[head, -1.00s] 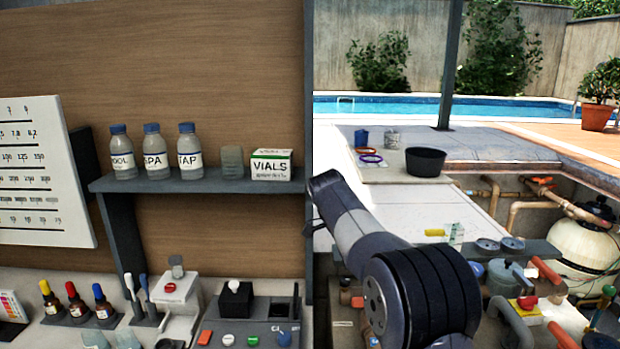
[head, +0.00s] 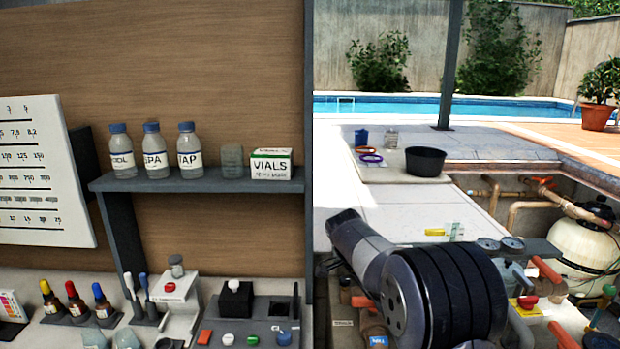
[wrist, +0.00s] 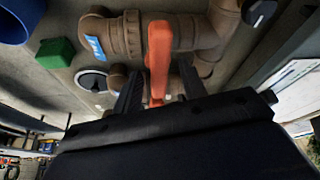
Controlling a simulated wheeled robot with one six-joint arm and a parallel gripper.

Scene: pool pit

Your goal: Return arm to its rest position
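My arm shows at the lower right in the head view, over the plumbing at the near side of the pit. My gripper is hidden in that view. In the wrist view my gripper (wrist: 160,88) shows two dark fingers standing apart. An orange lever handle (wrist: 158,50) on brown pipework (wrist: 190,32) lies in line with the gap between them. I cannot tell how far the handle is from the fingers, or whether they touch it.
A shelf (head: 205,182) with bottles and a vials box is on the left, above a bench of test gear. A black bowl (head: 425,161) stands on the paving. The pit with a white filter tank (head: 583,248) is at right. Green block (wrist: 56,52) shows beside the pipes.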

